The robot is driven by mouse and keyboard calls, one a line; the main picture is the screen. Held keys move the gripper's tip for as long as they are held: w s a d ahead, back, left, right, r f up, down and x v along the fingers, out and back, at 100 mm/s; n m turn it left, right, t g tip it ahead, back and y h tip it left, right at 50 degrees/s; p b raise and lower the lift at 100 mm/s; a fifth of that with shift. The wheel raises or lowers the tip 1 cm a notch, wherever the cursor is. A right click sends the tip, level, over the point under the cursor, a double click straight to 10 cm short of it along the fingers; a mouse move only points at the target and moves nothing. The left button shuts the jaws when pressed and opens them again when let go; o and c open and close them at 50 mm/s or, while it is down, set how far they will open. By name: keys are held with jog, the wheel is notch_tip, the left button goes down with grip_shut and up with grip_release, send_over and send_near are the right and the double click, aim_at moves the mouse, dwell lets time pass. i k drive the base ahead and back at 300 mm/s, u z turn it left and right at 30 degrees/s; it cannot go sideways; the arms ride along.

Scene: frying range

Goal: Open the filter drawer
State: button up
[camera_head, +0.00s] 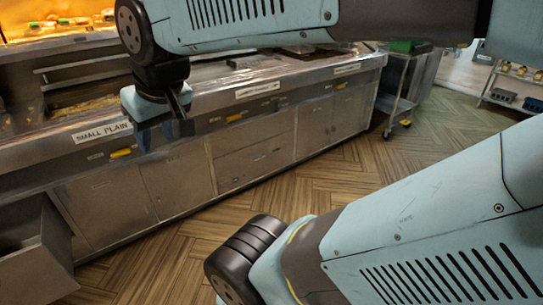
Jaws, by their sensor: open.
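The steel frying range (105,205) runs from the left toward the back right, with cabinet and drawer-like fronts below its counter. Wide panels (255,162) sit in the middle of its front. At the lower left a steel box-like part (32,250) stands out from the front with a dark open top, like a pulled-out drawer. No label shows which front is the filter drawer. My gripper (164,136) is open and points down in front of the counter edge, near the "SMALL PLAIN" label. No object shows between its fingers. My arm hides part of the counter.
Yellow tags or handles (121,153) line the upper front. A lit food display (60,25) is at the upper left. A steel trolley (398,92) stands past the range's far end, and a shelf (510,90) is at the far right. The wood floor (345,175) before the range is clear.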

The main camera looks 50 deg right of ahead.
aim_at(252, 162)
jog(key=z, duration=1.15)
jog(key=i, duration=1)
jog(key=z, duration=0.05)
